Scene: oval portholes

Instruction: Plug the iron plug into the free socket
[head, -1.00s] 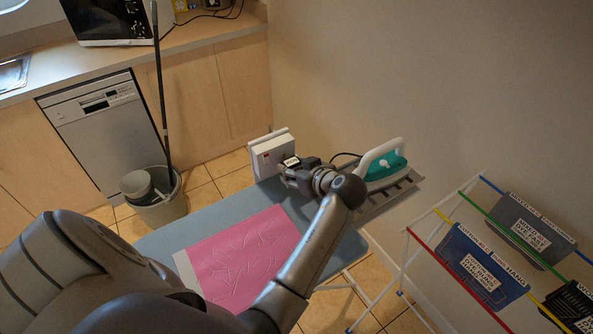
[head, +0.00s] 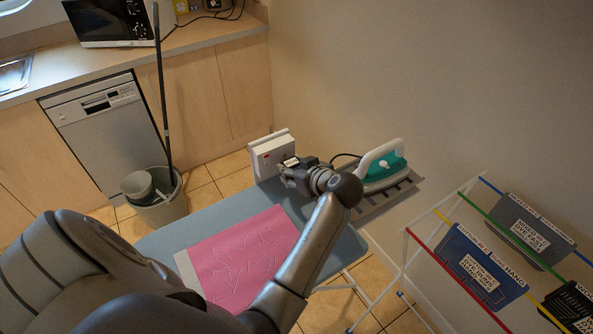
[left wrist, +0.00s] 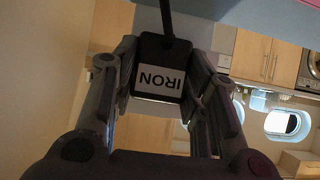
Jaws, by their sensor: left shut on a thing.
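My left gripper (head: 287,169) is shut on the iron plug, a black plug with a white label reading IRON (left wrist: 158,78). In the left wrist view the plug sits between the two fingers, its cord running up out of the picture. In the head view the plug's label (head: 291,161) shows just right of the white socket box (head: 271,154), at the far end of the ironing board. The gripper hides the near part of the box, and I cannot tell whether the plug touches it. My right gripper is not in view.
The teal and white iron (head: 384,169) rests on a metal rack right of my gripper, its cord close behind. A pink cloth (head: 243,258) lies on the blue ironing board (head: 205,222). A drying rack (head: 405,255) stands at right, a bucket (head: 160,208) with a mop at left.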

